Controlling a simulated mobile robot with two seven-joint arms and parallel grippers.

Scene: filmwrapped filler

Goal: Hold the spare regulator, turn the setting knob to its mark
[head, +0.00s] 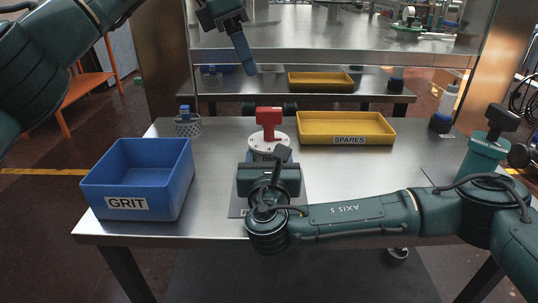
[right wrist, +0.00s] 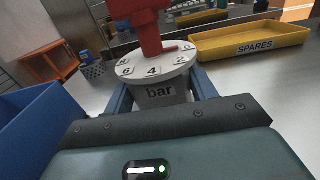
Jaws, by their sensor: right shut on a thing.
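The regulator (head: 268,146) has a white round dial with numbers and a grey body marked "bar"; it also shows in the right wrist view (right wrist: 155,92). On top is a red setting knob (head: 269,119), whose thin red pointer (right wrist: 178,49) lies toward the 0 and 2 side of the dial. My right gripper (head: 270,160) is shut on the regulator's body, one blue finger on each side. Whether the base touches the table is hidden. My left gripper (head: 245,55) hangs above and behind the knob, apart from it. Only one blue finger shows clearly.
A blue GRIT bin (head: 138,180) stands at the table's left. A yellow SPARES tray (head: 347,140) lies behind right. A small mesh cup (head: 188,127) holding something blue stands back left, and a pale bottle (head: 446,103) back right. The table (head: 365,170) is bare right of the regulator.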

